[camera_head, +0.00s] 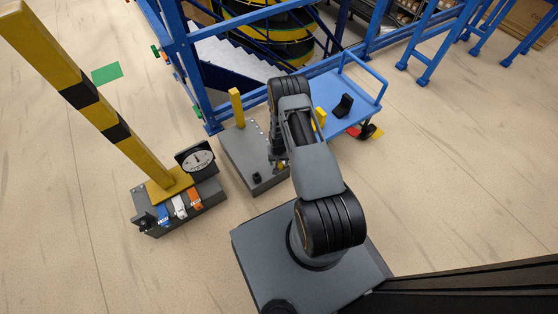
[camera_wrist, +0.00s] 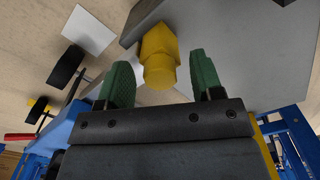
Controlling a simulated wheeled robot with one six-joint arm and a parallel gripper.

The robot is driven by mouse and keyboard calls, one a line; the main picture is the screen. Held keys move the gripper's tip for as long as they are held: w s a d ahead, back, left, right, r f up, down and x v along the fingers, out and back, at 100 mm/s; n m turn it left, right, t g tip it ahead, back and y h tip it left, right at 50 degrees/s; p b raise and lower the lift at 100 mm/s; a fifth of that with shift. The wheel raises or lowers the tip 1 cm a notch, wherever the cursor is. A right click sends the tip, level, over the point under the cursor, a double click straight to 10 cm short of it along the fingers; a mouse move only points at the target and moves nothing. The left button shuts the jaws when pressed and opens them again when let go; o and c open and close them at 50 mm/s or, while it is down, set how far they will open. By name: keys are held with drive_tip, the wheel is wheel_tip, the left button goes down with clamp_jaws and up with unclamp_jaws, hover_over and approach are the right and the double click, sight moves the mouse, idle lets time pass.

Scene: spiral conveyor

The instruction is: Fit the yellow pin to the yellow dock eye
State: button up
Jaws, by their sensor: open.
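My gripper (camera_wrist: 162,80) is open, with its two green fingertips apart on either side of a yellow piece. This yellow piece (camera_wrist: 160,55) has a blocky body and a rounded end, and it sits at the edge of a grey block. I cannot tell whether it is the pin, the dock eye or both together. No contact with the fingers is visible. In the head view my arm hides most of my gripper; a bit of yellow (camera_head: 281,165) shows beside it at the right edge of the grey box (camera_head: 247,165). An upright yellow post (camera_head: 236,108) stands on that box.
A blue cart (camera_head: 345,97) holds a black part (camera_head: 343,105) and a yellow part (camera_head: 320,117). A striped pole stands on a dark base (camera_head: 172,222) with a dial (camera_head: 197,160) and coloured clips. Blue railing (camera_head: 190,75) runs behind. The floor at front left is clear.

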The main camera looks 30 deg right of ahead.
drive_tip(key=shift+r, duration=0.1)
wheel_tip(320, 180, up, 14)
drive_tip(key=p, duration=0.5)
drive_tip(key=shift+f, duration=0.2)
drive_tip(key=a+r+n+t+p, duration=0.3)
drive_tip(key=r+p, duration=1.1)
drive_tip(key=r, duration=2.3)
drive_tip(key=s+a+r+p, duration=0.2)
drive_tip(key=s+r+p, duration=0.3)
drive_tip(key=r, duration=0.6)
drive_tip(key=s+a+r+n+p, duration=0.1)
drive_tip(key=s+r+p, duration=0.4)
drive_tip(key=r, duration=0.6)
drive_tip(key=s+a+r+p, duration=0.3)
drive_tip(key=s+r+p, duration=0.2)
drive_tip(key=r, duration=0.6)
drive_tip(key=shift+s+a+n+t, duration=0.25)
drive_tip(key=shift+s+n+t, duration=0.05)
drive_tip(key=shift+s+r, duration=0.15)
drive_tip(key=shift+s, duration=0.1)
drive_tip(key=shift+c, duration=0.2)
